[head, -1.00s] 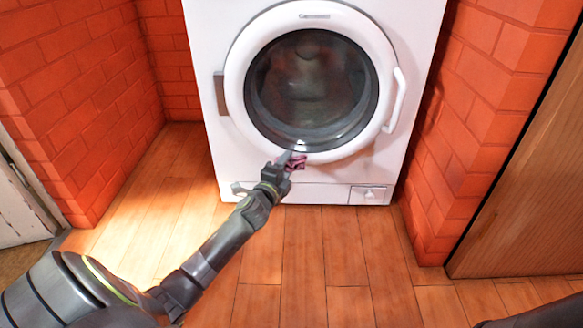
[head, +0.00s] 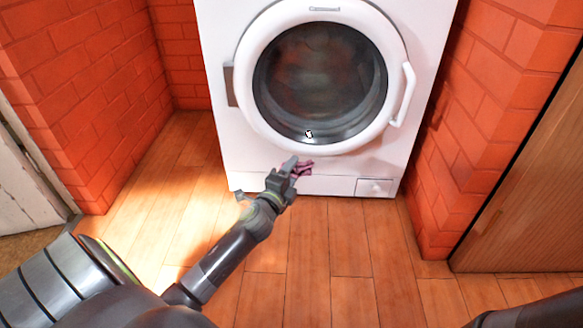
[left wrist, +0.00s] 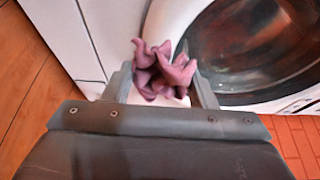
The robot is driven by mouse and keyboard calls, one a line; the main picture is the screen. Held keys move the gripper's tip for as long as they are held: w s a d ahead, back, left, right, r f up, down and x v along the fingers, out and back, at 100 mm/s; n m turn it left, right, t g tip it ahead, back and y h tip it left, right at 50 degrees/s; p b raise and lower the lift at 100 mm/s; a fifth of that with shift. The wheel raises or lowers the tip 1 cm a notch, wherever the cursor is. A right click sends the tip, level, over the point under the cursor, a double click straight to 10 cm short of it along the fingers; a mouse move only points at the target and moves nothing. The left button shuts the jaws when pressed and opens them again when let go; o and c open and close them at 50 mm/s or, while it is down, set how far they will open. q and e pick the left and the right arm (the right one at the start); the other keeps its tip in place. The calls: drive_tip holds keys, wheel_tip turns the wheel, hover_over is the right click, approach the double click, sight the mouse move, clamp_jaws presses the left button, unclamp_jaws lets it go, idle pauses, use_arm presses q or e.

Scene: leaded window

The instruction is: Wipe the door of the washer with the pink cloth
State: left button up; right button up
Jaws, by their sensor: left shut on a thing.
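The white washer (head: 235,165) stands against the back wall. Its round door (head: 318,80), with a white rim and dark glass, is closed, and its handle is on the right. My left gripper (head: 290,166) is below the door's lower rim, in front of the washer's lower front. It is shut on the crumpled pink cloth (head: 303,169). In the left wrist view the cloth (left wrist: 165,72) bunches up between the fingers, with the door rim (left wrist: 172,20) just beyond it. I cannot tell whether the cloth touches the washer. My right gripper is not in view.
Red brick walls (head: 95,95) stand close on both sides of the washer. A wooden panel (head: 525,180) is at the right and a worn white door (head: 25,180) at the left. The wooden floor (head: 330,250) in front is clear.

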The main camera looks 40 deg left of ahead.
use_arm(q)
drive_tip(key=shift+s+d+p, duration=0.2)
drive_tip(key=shift+s+d, duration=0.2)
drive_tip(key=shift+s, duration=0.25)
drive_tip(key=shift+s+d+p, duration=0.2)
drive_tip(key=shift+s+d, duration=0.2)
drive_tip(key=shift+s, duration=0.2)
